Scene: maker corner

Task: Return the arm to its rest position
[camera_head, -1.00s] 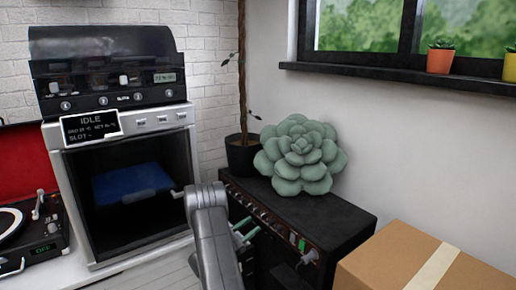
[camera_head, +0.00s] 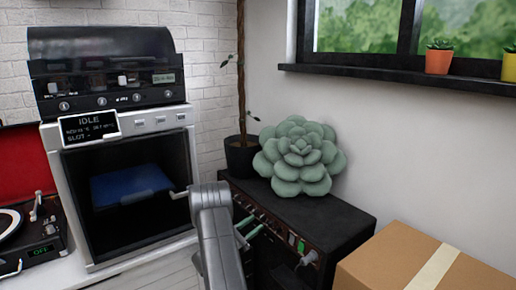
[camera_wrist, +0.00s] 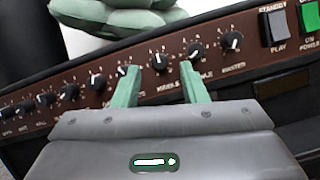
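My arm reaches up from the bottom middle of the head view and bends toward the black amplifier. My gripper (camera_head: 249,227) is at the amplifier's knob panel, partly hidden behind my arm. In the wrist view its two green fingers (camera_wrist: 160,70) stand apart with nothing held between them. They point at the row of knobs on the brown panel of the amplifier (camera_wrist: 140,97). I cannot tell whether the fingertips touch the panel.
A green succulent-shaped cushion (camera_head: 300,158) sits on the amplifier (camera_head: 335,222). A cardboard box (camera_head: 385,268) is at right. An oven-like machine (camera_head: 125,230) with a blue plate (camera_head: 132,184) stands at left, beside a turntable (camera_head: 40,240). A potted plant (camera_head: 242,155) is behind.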

